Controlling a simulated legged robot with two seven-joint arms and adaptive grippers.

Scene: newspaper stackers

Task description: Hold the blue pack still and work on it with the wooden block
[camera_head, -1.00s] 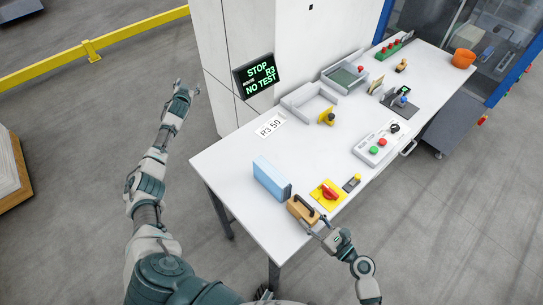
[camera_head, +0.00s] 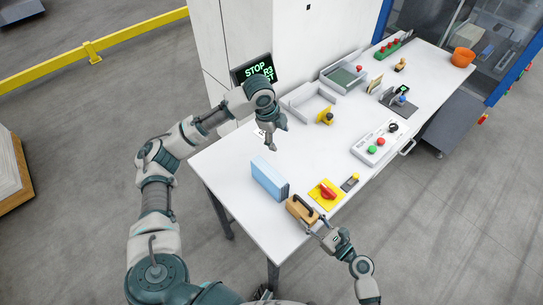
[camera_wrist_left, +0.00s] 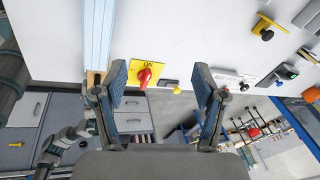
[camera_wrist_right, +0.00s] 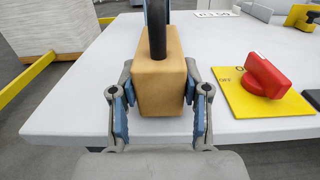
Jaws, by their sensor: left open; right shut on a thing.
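The blue pack (camera_head: 270,178) stands upright on the white table near its front left end. It also shows in the left wrist view (camera_wrist_left: 98,35). The wooden block (camera_head: 300,209), with a dark handle on top, is at the table's front edge just right of the pack. In the right wrist view the block (camera_wrist_right: 160,75) sits between the fingers of my right gripper (camera_wrist_right: 160,115), which is shut on it. My left gripper (camera_head: 272,137) is open and empty above the table, beyond the pack. Its spread fingers show in the left wrist view (camera_wrist_left: 160,100).
A yellow plate with a red knob (camera_head: 326,194) is right of the block. A grey open tray (camera_head: 309,102), a button box (camera_head: 376,141) and an orange bowl (camera_head: 463,58) lie farther back. A sign screen (camera_head: 252,70) stands behind. The table's middle is clear.

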